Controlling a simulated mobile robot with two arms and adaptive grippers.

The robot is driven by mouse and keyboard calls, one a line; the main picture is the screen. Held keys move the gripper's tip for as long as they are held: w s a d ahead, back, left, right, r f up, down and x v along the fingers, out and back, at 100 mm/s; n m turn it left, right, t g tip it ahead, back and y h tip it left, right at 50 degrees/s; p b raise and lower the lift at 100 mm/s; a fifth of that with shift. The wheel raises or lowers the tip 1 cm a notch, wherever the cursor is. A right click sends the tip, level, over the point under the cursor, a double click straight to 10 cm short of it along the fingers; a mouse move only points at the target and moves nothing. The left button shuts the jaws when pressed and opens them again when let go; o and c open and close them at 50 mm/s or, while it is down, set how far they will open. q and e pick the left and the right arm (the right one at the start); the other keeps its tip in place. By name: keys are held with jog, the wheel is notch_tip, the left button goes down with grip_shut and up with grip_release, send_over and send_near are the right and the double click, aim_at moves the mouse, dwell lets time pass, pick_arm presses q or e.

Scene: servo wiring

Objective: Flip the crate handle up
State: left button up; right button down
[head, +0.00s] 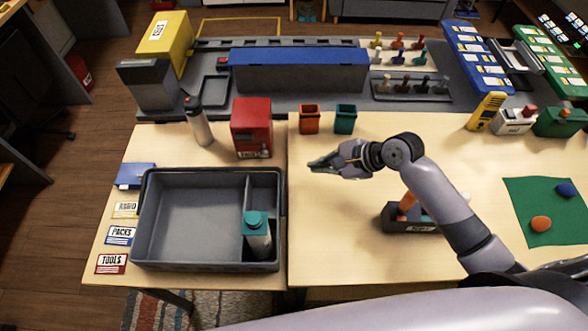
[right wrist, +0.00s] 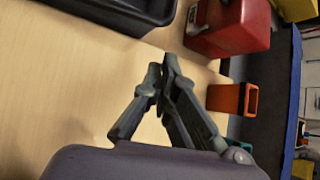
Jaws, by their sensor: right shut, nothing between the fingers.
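The dark grey crate (head: 146,215) stands on the left part of the table, open at the top, with a divider near its right side. A bottle with a teal cap (head: 257,232) stands in its right front compartment. I cannot make out a separate handle on the crate. My right gripper (head: 312,163) is shut and empty, to the right of the crate and apart from it, with its fingers pointing left. In the right wrist view the closed fingertips (right wrist: 163,68) are over bare table, and the crate's corner (right wrist: 140,8) shows at the top. My left gripper is not in view.
A red box (head: 251,128) stands behind the crate, with an orange cup (head: 309,119) and a teal cup (head: 345,118) to its right. A grey bottle (head: 199,122) stands behind the crate. A dark holder (head: 400,219) sits under my right arm. Table between crate and holder is clear.

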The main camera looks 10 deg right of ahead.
jog(key=p+x, duration=0.1)
jog(key=x, duration=0.7)
jog(key=shift+w+a+f, duration=0.2)
jog(key=shift+a+f, duration=0.05)
jog(key=shift+w+a+f, duration=0.2)
jog(key=shift+a+f, duration=0.1)
jog(key=shift+f, duration=0.15)
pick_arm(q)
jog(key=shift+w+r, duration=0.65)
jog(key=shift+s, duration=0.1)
